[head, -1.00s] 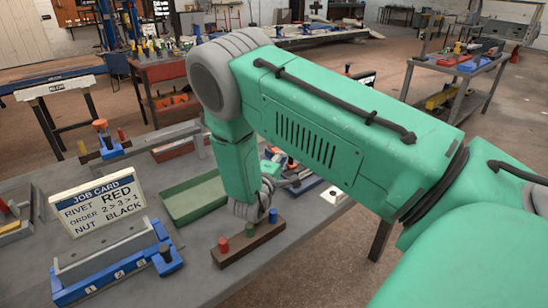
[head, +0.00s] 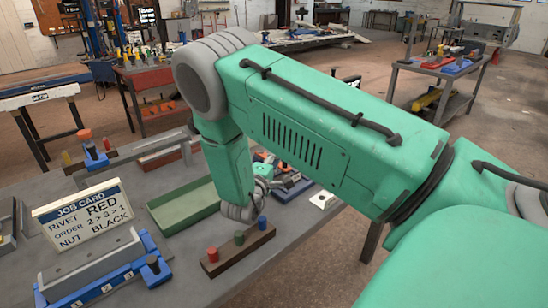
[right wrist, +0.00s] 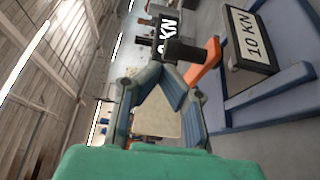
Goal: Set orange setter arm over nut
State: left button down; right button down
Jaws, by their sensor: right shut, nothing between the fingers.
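The orange setter arm (right wrist: 204,62) shows in the right wrist view, slanting beside a black block (right wrist: 182,49) just beyond my fingertips. My right gripper (right wrist: 161,78) has its fingertips together with nothing between them. It is close to the orange arm; I cannot tell whether they touch. I cannot make out the nut. In the head view my right forearm and wrist hang over the bench (head: 190,262) and mostly hide the gripper and the setter. My left gripper is out of view.
A rack (head: 237,250) with red, green and blue pegs lies near the bench's front edge. A green tray (head: 185,207), a job card (head: 84,214) and a blue fixture (head: 105,283) are to the left. A "10 KN" plate (right wrist: 250,40) stands beside the setter.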

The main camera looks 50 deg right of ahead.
notch_tip(320, 180, up, 9)
jog(key=shift+f, duration=0.2)
jog(key=shift+f, duration=0.1)
dwell(0.5)
